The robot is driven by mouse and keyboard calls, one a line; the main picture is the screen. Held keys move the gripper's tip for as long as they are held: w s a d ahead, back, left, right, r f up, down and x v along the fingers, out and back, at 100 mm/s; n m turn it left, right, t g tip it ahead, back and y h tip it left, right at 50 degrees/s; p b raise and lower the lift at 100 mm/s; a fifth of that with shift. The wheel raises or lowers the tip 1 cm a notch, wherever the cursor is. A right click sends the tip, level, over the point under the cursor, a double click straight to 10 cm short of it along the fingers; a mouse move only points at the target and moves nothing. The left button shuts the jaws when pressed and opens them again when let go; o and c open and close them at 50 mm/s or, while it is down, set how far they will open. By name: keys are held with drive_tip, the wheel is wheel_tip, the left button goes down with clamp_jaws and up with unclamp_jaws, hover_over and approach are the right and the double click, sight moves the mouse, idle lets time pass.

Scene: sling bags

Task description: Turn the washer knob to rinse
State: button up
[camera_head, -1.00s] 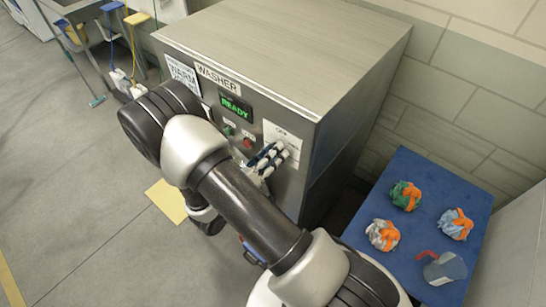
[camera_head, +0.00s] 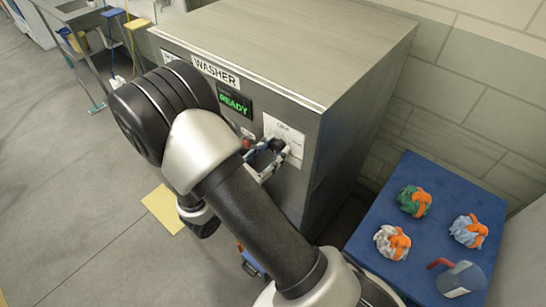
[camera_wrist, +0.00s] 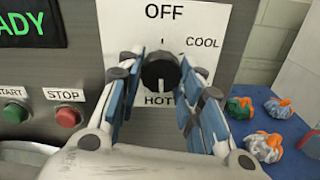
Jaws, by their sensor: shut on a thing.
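The washer (camera_head: 345,120) is a grey metal cabinet whose green display (camera_head: 235,102) reads READY. Its black round knob (camera_wrist: 160,72) sits on a white dial plate (camera_wrist: 215,50); OFF is above, COOL at upper right and HOT below. A small pale mark shows low on the knob, toward HOT. No rinse label is readable; my fingers cover part of the plate's left and right. My gripper (camera_wrist: 159,76) is shut on the knob, with blue-padded fingers on both sides. In the head view my gripper (camera_head: 265,160) is at the dial plate, partly behind my arm.
Green START (camera_wrist: 15,112) and red STOP (camera_wrist: 68,117) buttons sit left of the dial. A blue table (camera_head: 385,205) at right holds several cloth bundles with orange bands and a grey jug (camera_head: 461,279). A yellow floor mat (camera_head: 163,208) lies left of the washer.

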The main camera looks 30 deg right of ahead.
drive_tip(key=m+b, duration=0.1)
drive_tip(key=m, duration=0.1)
drive_tip(key=m+b, duration=0.1)
drive_tip(key=b, duration=0.1)
drive_tip(key=shift+f+m, duration=0.2)
drive_tip(key=shift+m, duration=0.2)
drive_tip(key=m+b, duration=0.3)
drive_tip(key=b, duration=0.1)
drive_tip(key=shift+w+m, duration=0.1)
drive_tip(key=shift+m, duration=0.2)
drive_tip(key=m+b, duration=0.3)
drive_tip(key=b, duration=0.1)
drive_tip(key=shift+b, duration=0.35)
drive_tip(key=m+b, duration=0.2)
drive_tip(key=shift+r+b, duration=0.25)
drive_tip(key=shift+b, duration=0.05)
drive_tip(key=shift+r+m, duration=0.1)
drive_tip(key=shift+m, duration=0.3)
drive_tip(key=o, duration=1.1)
drive_tip(key=shift+c, duration=0.2)
drive_tip(key=shift+a, duration=0.1)
